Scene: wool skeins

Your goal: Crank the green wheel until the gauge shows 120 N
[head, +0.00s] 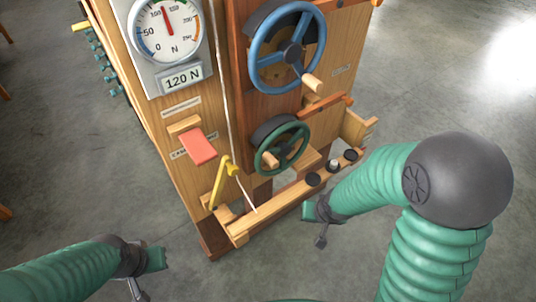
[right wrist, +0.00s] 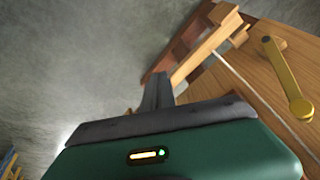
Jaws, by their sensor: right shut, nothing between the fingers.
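The green wheel (head: 280,146) is on the lower front of the wooden machine, with a pale wooden crank knob (head: 269,160) at its lower left. The round gauge (head: 165,30) is at the upper left; its red needle points nearly straight up, slightly left. A plate (head: 181,78) under it reads 120 N. My right gripper (head: 320,241) is shut and empty, below and right of the green wheel, apart from it. Its dark fingers (right wrist: 157,92) show in the right wrist view. My left gripper (head: 139,291) is at the lower left, away from the machine; its jaw opening is unclear.
A larger blue wheel (head: 287,52) with a wooden knob is above the green one. A red flap (head: 198,147) and a yellow lever (head: 220,183) are to the left; the lever also shows in the right wrist view (right wrist: 285,80). A wooden rail with dark knobs (head: 313,179) runs below. The floor is clear.

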